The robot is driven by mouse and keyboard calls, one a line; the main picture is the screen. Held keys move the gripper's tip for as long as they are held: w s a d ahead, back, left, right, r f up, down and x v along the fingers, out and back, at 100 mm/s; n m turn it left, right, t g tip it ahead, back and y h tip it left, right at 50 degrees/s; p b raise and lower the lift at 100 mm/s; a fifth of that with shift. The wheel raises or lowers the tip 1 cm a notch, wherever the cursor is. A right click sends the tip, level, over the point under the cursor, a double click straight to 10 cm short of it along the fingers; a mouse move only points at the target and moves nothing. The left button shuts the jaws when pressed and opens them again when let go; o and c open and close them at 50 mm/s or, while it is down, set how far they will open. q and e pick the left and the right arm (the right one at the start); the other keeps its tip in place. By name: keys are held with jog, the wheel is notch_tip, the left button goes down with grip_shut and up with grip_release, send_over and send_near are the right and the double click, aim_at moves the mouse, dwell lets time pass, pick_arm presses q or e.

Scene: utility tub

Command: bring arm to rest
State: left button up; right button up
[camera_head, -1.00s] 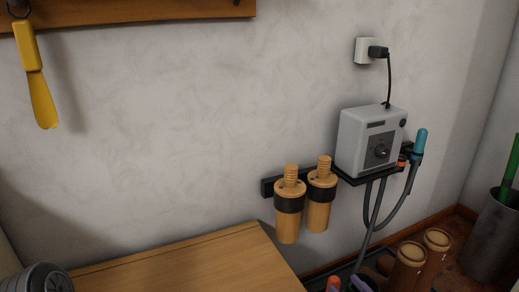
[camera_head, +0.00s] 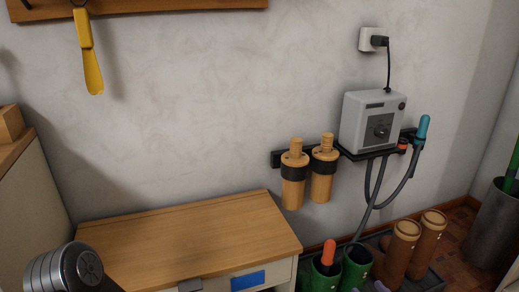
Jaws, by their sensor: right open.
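A ribbed grey, rounded joint of one of my arms (camera_head: 65,270) shows at the lower left corner, in front of the wooden-topped cabinet. A dark part of it runs down out of the picture. No fingertips of my left or right gripper can be made out, and I see nothing held.
The cabinet's wooden top (camera_head: 190,235) is clear. A grey boot dryer (camera_head: 370,122) and two wooden cylinders (camera_head: 293,180) are on the wall. Green boots (camera_head: 357,265) and brown boots (camera_head: 402,250) stand at lower right. A yellow shoehorn (camera_head: 88,60) hangs upper left.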

jog(key=s+a+f+m+g+h, duration=0.1)
jog(key=s+a+f+m+g, duration=0.2)
jog(key=f, duration=0.5)
jog(key=s+a+f+m+g+h, duration=0.1)
jog(key=s+f+m+g+h, duration=0.15)
jog(key=s+f+g, duration=0.4)
jog(key=s+a+f+g+y+p, duration=0.1)
jog(key=s+a+f+g, duration=0.15)
jog(key=s+a, duration=0.45)
jog(key=s+a+f+g+y+p, duration=0.1)
jog(key=s+a+f+g, duration=0.3)
jog(key=a, duration=0.6)
pick_arm(q)
jog(key=s+d+r+p, duration=0.1)
jog(key=s+r+p, duration=0.1)
jog(key=r+p, duration=1.7)
jog(key=s+d+r+g+p, duration=0.1)
jog(key=r+p, duration=1.8)
jog(key=r, duration=0.2)
jog(key=shift+s+m, duration=0.3)
jog(key=shift+s, duration=0.05)
pick_arm(e)
jog(key=s+r, duration=0.2)
jog(key=r, duration=1.7)
jog(key=s+a+r, duration=0.1)
jog(key=r, duration=1.9)
jog(key=shift+s+a+r+n+t+y, duration=0.15)
jog(key=shift+s+a+n+t+y, duration=0.1)
jog(key=shift+s+n+t+y, duration=0.15)
